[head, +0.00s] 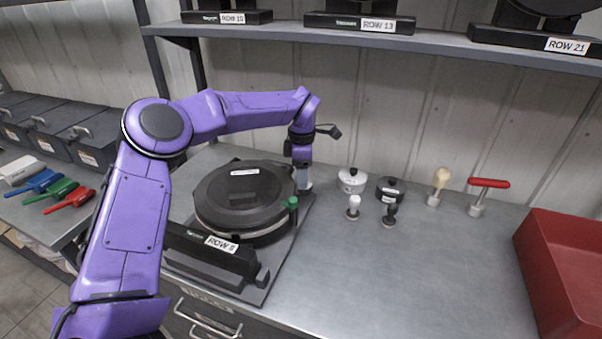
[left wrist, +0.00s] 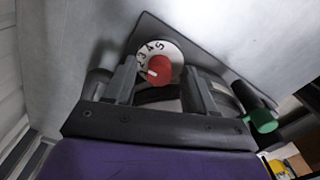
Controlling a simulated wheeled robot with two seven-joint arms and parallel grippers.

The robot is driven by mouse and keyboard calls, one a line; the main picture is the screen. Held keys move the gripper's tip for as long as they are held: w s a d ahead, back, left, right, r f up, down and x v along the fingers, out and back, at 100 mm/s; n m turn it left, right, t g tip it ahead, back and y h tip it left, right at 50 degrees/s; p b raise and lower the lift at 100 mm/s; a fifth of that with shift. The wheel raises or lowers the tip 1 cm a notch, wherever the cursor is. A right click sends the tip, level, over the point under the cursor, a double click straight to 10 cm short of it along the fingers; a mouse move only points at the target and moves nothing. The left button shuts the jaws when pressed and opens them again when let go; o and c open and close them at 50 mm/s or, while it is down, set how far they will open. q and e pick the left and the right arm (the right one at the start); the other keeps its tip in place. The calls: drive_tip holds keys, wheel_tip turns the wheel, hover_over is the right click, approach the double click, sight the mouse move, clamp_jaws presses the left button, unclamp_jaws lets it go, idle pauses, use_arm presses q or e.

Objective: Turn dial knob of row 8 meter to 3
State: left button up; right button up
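The row 8 meter (head: 243,199) is a black round unit with a lid, standing on the steel bench with a "ROW 8" label (head: 221,244) at its front. In the left wrist view its dial (left wrist: 172,49) has a white face with numbers, 2 to 5 showing in part. The red dial knob (left wrist: 159,68) has a white mark at its lower left, but I cannot tell which number it points to. My left gripper (head: 303,183) is at the meter's far right side. Its fingers (left wrist: 161,88) are apart, with the knob between them in view; no contact is clear. My right gripper is not in view.
A green-topped handle (head: 291,203) stands by the meter's right edge. Several small knobs and canisters (head: 352,180) and a red T-handle (head: 488,184) stand to the right. A red bin (head: 545,275) is at far right. A shelf (head: 440,42) runs above. The bench's front right is clear.

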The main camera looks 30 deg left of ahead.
use_arm(q)
wheel_tip(320, 180, up, 8)
drive_tip(key=shift+f+b, duration=0.2)
drive_tip(key=shift+b, duration=0.25)
